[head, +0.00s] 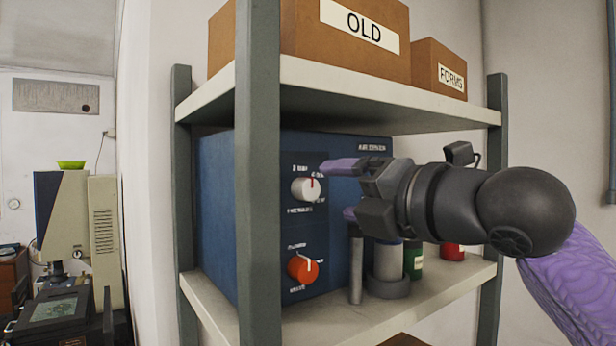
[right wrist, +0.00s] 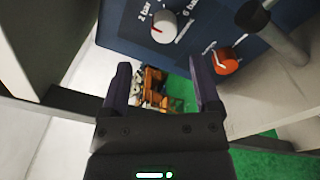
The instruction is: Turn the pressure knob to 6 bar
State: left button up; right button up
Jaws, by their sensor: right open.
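The white pressure knob (head: 306,189) is on the upper front of a blue unit (head: 216,200). My left gripper is not in view.
An orange knob (head: 302,268) is below the white one. A grey post (head: 258,200) stands left of the knobs. The upper shelf (head: 330,90) bears boxes marked OLD (head: 345,45) and FORMS (head: 439,66). A grey cylinder (head: 387,265), green can (head: 413,262) and red can (head: 453,251) stand below my gripper.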

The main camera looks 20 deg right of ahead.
aim_at(313, 191)
jog(key=shift+r+p+x, duration=0.2)
jog(key=shift+p+x, duration=0.25)
jog(key=shift+x, duration=0.65)
jog(key=w, duration=0.2)
jog(key=w+p, duration=0.1)
jog(key=w, duration=0.1)
jog(key=shift+a+f, duration=0.25)
jog(key=shift+a, duration=0.1)
jog(key=shift+w+a+f, duration=0.1)
jog(key=shift+w+a, duration=0.05)
jog(key=shift+w, duration=0.15)
jog(key=shift+s+a, duration=0.1)
jog(key=shift+s, duration=0.25)
jog(key=shift+w, duration=0.2)
jog(key=c, duration=0.5)
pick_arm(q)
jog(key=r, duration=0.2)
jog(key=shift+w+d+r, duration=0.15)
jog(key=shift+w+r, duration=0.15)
pick_arm(e)
grip_shut()
